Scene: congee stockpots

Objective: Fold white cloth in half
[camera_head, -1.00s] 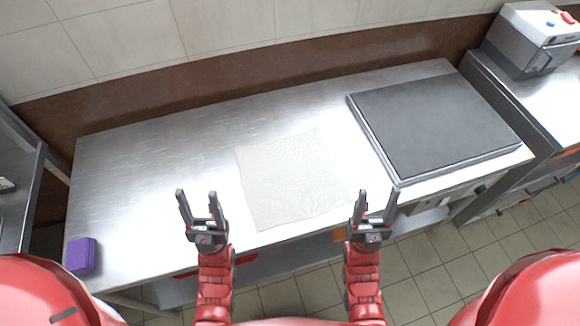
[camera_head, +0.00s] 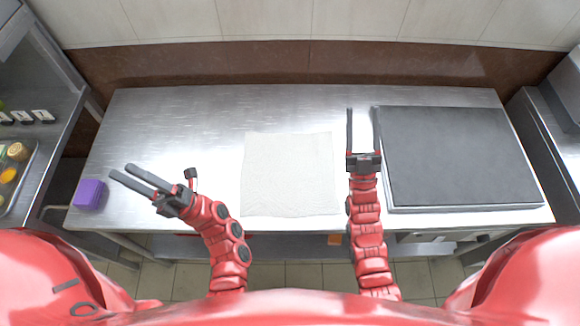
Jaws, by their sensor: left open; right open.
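The white cloth (camera_head: 289,174) lies flat and spread out on the steel table (camera_head: 180,125), near its middle. Its front edge is close to the table's front edge. My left gripper (camera_head: 129,174) is open and empty, left of the cloth and pointing to the upper left. My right gripper (camera_head: 362,112) is open and empty, just right of the cloth and pointing away from me. Neither gripper touches the cloth, as far as I can see.
A dark flat griddle plate (camera_head: 455,155) fills the table's right part, close beside my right gripper. A purple block (camera_head: 89,194) sits at the front left corner, near my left gripper. A shelf with a food tray (camera_head: 15,175) stands at the left. The table's back left is clear.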

